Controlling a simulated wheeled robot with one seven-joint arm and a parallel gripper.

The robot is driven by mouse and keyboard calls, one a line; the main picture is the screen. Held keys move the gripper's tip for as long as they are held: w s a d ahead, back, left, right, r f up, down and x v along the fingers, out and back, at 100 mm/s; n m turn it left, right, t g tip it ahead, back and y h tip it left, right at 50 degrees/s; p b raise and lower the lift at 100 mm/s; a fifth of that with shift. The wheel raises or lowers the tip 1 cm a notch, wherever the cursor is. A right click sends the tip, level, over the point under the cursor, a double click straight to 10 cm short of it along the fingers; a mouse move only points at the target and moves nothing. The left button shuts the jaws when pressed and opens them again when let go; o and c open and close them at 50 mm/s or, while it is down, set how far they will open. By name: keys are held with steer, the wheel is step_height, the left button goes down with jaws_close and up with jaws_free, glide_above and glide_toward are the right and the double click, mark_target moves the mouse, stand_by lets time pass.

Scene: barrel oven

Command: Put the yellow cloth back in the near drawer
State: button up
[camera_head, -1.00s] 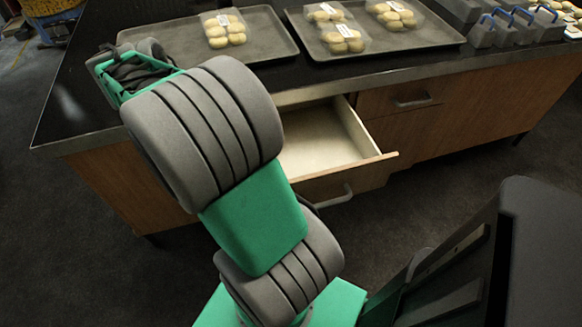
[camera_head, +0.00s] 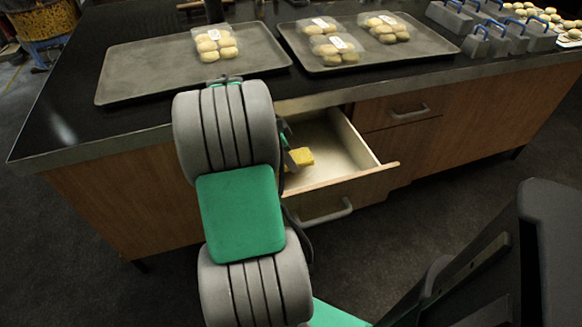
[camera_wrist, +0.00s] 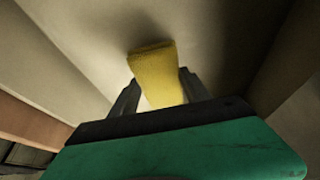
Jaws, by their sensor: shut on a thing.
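The yellow cloth (camera_head: 300,158) is inside the open near drawer (camera_head: 352,150), towards the drawer's left part in the head view. In the wrist view the cloth (camera_wrist: 156,72) is between the two dark fingers of my gripper (camera_wrist: 158,90), which is shut on it. Pale drawer walls and floor surround it in the wrist view. Whether the cloth touches the drawer floor I cannot tell. In the head view my arm hides the drawer's left side and most of the gripper.
The counter (camera_head: 70,120) overhangs the back of the drawer. On it lie two trays (camera_head: 125,80) (camera_head: 440,50) with packs of buns. Metal weights with blue handles (camera_head: 490,40) stand at the right. A closed drawer (camera_head: 398,112) is to the right.

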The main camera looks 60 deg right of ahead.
mark_target(291, 173)
steer(key=x, duration=0.4)
steer(key=shift+w+a+f+b, duration=0.15)
steer(key=shift+w+a+b, duration=0.15)
steer(key=shift+b, duration=0.1)
steer(key=shift+f, duration=0.2)
steer(key=o, duration=1.5)
steer(key=shift+r, duration=0.15)
